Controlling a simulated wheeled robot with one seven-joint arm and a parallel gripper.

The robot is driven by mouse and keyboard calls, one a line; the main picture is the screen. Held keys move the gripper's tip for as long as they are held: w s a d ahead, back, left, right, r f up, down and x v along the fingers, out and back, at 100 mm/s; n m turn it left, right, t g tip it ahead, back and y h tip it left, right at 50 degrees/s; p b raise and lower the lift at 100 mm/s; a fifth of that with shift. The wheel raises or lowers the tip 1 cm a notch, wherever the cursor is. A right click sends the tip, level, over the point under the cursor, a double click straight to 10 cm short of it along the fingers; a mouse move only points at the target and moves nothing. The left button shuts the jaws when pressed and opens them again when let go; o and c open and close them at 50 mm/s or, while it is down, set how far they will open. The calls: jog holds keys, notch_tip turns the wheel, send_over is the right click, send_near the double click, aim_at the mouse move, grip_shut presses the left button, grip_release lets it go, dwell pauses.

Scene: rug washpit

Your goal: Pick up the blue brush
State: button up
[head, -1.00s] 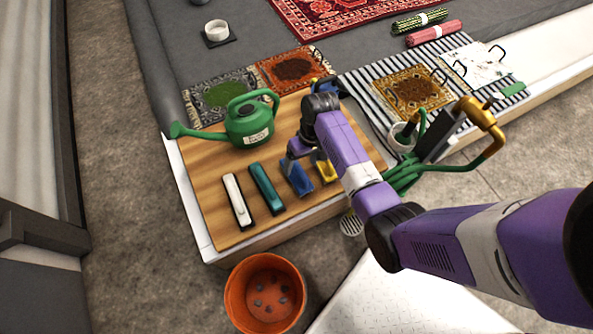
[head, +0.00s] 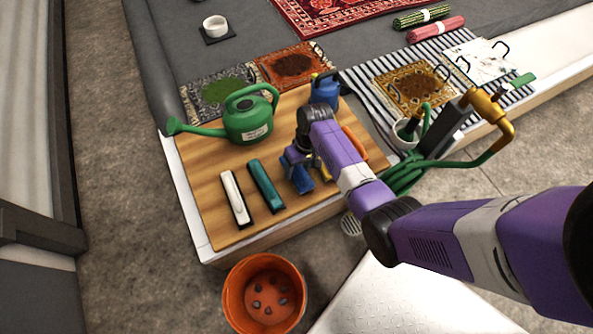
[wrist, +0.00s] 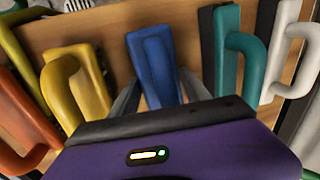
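The blue brush (wrist: 155,65) lies on the wooden board, in the middle of the wrist view, its handle toward the camera. In the head view its near end (head: 304,185) shows below my gripper (head: 296,163), which hides the rest. In the wrist view the two grey fingers of my gripper (wrist: 160,94) are apart, one on each side of the brush. Gaps show between fingers and brush, so my gripper looks open. I cannot tell how far the fingertips reach down beside it.
A yellow brush (wrist: 80,88) lies close left of the blue one in the wrist view, and a teal brush (wrist: 247,60) and white brush (wrist: 290,55) to the right. A green watering can (head: 247,122) and blue jug (head: 325,90) stand farther back on the board (head: 215,165).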

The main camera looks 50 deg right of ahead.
jog(key=c, duration=0.9)
jog(key=shift+r, duration=0.1)
notch_tip(320, 180, up, 20)
jog(key=p, duration=0.6)
